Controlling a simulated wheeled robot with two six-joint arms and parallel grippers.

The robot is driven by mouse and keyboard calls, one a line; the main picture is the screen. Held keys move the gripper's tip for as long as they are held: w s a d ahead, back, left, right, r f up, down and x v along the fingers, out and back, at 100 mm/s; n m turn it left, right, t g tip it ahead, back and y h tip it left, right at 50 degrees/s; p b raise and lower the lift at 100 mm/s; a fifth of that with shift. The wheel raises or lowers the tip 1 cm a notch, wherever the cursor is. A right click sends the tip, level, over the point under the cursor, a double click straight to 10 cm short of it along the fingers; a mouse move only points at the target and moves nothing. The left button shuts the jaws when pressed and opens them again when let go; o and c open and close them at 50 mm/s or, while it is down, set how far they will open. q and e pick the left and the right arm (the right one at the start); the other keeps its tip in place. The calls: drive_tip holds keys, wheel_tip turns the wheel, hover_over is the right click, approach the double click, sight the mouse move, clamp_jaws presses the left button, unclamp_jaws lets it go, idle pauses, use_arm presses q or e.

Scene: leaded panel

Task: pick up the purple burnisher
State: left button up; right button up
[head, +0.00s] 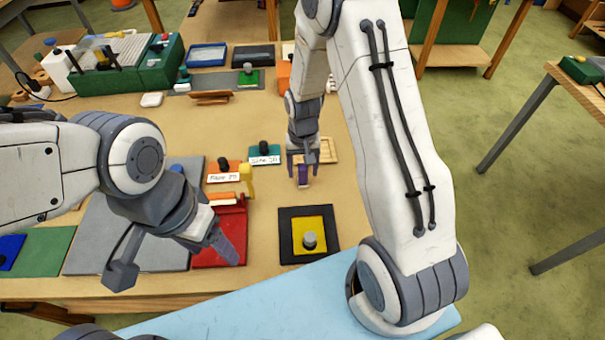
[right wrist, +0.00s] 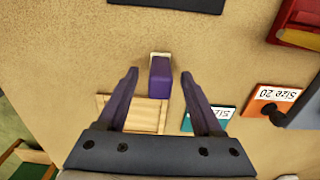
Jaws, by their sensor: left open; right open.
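The purple burnisher (head: 303,174) is a small purple block with a pale end, at the front of a slatted wooden rack (head: 328,150). In the right wrist view, the burnisher (right wrist: 160,80) lies between my right gripper's spread fingers (right wrist: 160,74), with a gap on each side. The rack (right wrist: 147,113) is partly hidden behind the gripper there. My right gripper (head: 303,170) points down over the burnisher and is open and empty. I cannot tell its exact height above it. My left gripper (head: 173,263) is open and empty over the grey mat and red tray at the front left.
A teal block labelled Size 10 (head: 264,156) and an orange block labelled Size 20 (head: 223,173) stand left of the burnisher. A black-framed yellow pad with a grey knob (head: 309,240) is in front. The red tray (head: 205,257) lies front left.

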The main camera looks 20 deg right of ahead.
clamp_jaws()
drive_tip(key=shift+r, duration=0.15)
drive_tip(key=shift+w+r+b, duration=0.1)
drive_tip(key=shift+r+b, duration=0.25)
drive_tip(key=shift+r, duration=0.2)
wheel_tip(320, 180, up, 3)
drive_tip(key=shift+f+b, duration=0.1)
drive_tip(key=shift+b, duration=0.4)
drive_tip(key=s+d+r+b, duration=0.2)
drive_tip(key=s+d+r, duration=0.4)
drive_tip(key=d, duration=0.3)
drive_tip(key=shift+s+d+r, duration=0.25)
drive_tip(key=shift+d+r, duration=0.15)
drive_tip(key=shift+r, duration=0.05)
